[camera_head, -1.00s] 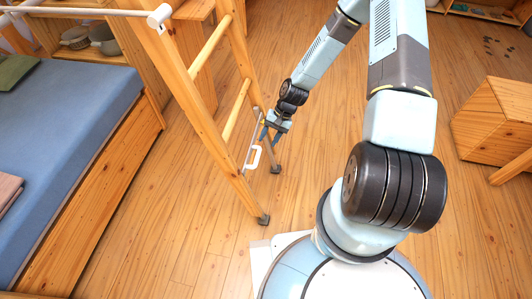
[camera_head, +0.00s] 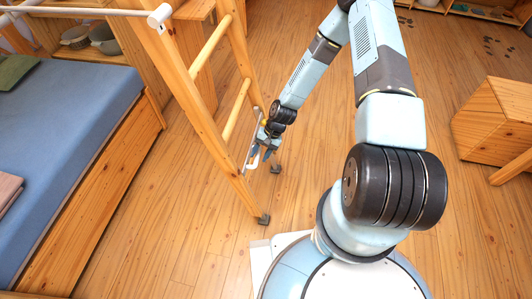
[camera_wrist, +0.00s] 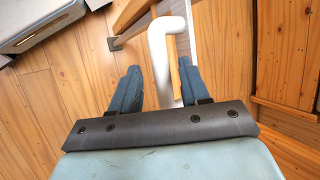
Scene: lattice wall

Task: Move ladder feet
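The wooden ladder (camera_head: 207,130) leans beside the bed, its two rails ending in dark feet on the floor, the near foot (camera_head: 263,219) and the far foot (camera_head: 276,169). A metal bar with a white handle (camera_head: 253,160) is at the ladder's lower part. In the wrist view the white handle (camera_wrist: 168,60) stands between the blue fingers of my gripper (camera_wrist: 160,85). The fingers are apart, with a gap on the left side of the handle. In the head view my gripper (camera_head: 266,148) is at the handle, partly hidden by my wrist.
The blue bed (camera_head: 60,110) with its wooden side board stands left of the ladder. A wooden stool or cabinet (camera_head: 495,120) stands at the right. Shelves with pots (camera_head: 104,40) are behind the ladder. The floor (camera_head: 190,235) between bed and ladder is clear.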

